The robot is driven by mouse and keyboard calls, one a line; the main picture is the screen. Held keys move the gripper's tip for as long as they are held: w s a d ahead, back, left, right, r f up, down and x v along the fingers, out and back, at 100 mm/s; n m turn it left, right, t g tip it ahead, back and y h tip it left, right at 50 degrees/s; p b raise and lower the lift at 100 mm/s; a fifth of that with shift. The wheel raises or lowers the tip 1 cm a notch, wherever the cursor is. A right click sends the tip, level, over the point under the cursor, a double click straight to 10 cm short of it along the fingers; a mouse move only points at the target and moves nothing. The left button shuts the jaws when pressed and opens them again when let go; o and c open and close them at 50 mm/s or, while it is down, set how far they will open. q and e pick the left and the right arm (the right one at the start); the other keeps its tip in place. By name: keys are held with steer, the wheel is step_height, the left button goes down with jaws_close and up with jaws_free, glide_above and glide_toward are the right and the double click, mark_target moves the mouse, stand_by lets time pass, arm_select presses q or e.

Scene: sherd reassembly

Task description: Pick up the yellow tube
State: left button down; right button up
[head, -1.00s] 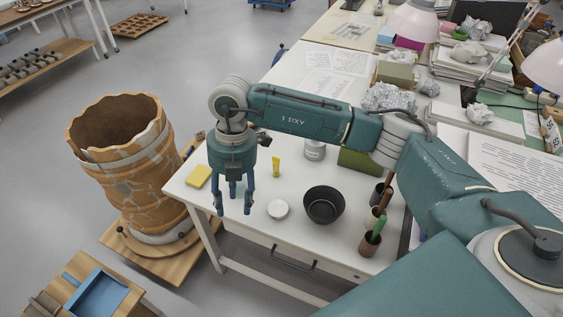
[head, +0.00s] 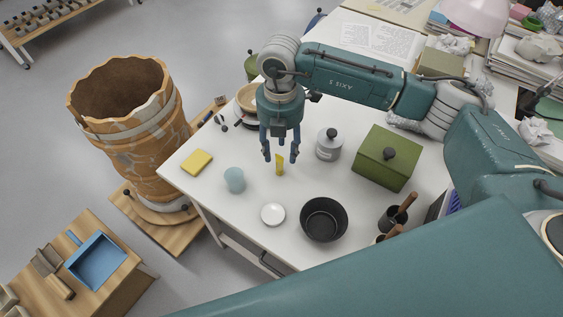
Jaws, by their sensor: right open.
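The yellow tube (head: 280,166) stands upright on the white table, small and narrow, its top near my right gripper. My right gripper (head: 281,158) points down with its fingers spread and open. Its fingertips appear on either side of the tube's upper part in the head view; I cannot tell the exact depth between them. Nothing is held in it. My left gripper is not in view.
A yellow sponge-like block (head: 197,161), a light blue cup (head: 234,180), a white lid (head: 273,214) and a black bowl (head: 324,219) lie nearby. A grey jar (head: 329,146) and green box (head: 387,158) stand to the right. A large reassembled pot (head: 135,140) stands left.

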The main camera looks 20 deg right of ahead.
mark_target(279, 162)
steer(key=shift+f, duration=0.95)
steer(key=f, duration=0.2)
steer(key=f+p, duration=0.1)
steer(key=f, duration=0.1)
steer(key=shift+w+a+p, duration=0.1)
steer(key=shift+w+p, duration=0.1)
steer(key=shift+p, duration=0.1)
steer(key=shift+w+f, duration=0.1)
steer(key=shift+f, duration=0.6)
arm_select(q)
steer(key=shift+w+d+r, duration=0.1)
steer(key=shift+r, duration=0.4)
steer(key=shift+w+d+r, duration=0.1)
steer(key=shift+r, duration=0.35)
arm_select(e)
jaws_close()
